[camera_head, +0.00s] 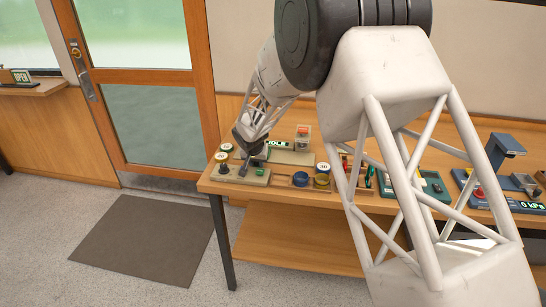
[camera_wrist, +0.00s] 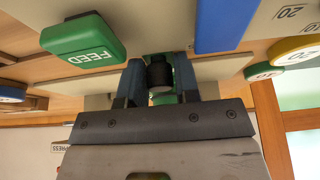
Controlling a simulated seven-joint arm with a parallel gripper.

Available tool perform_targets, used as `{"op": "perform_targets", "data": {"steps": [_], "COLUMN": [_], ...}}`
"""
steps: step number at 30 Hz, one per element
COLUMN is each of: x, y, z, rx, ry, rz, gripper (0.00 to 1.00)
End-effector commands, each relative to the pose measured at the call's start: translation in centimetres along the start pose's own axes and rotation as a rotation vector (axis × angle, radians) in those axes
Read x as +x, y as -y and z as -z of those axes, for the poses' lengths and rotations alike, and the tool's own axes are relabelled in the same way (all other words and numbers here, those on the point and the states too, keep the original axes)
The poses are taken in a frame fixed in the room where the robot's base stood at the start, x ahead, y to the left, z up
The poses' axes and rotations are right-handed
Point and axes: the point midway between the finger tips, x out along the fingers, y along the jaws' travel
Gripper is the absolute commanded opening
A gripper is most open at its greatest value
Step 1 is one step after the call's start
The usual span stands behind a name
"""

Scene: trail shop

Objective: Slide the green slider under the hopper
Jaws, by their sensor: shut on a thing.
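My gripper (camera_wrist: 160,78) is shut on a dark round knob (camera_wrist: 160,74) in the wrist view. Green parts of the green slider (camera_wrist: 164,98) show behind and below the knob, between the fingers; most of the slider is hidden. In the head view my gripper (camera_head: 246,150) is low over the left end of the bench, and the slider cannot be made out there.
A green FEED button (camera_wrist: 84,40) sits beside the gripper in the wrist view. A blue strip (camera_wrist: 222,25) and round coloured caps are close by. On the wooden bench (camera_head: 300,215), several pots stand right of the gripper. A green tray (camera_head: 430,187) lies further right.

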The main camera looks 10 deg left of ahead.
Motion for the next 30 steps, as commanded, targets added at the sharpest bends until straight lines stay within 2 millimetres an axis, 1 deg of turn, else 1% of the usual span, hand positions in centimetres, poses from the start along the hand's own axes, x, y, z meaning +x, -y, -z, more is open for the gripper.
{"op": "perform_targets", "data": {"steps": [30], "x": [0.0], "y": [4.3], "z": [0.0], "rx": [0.0], "ry": [0.0], "rz": [0.0], "gripper": [0.09]}}
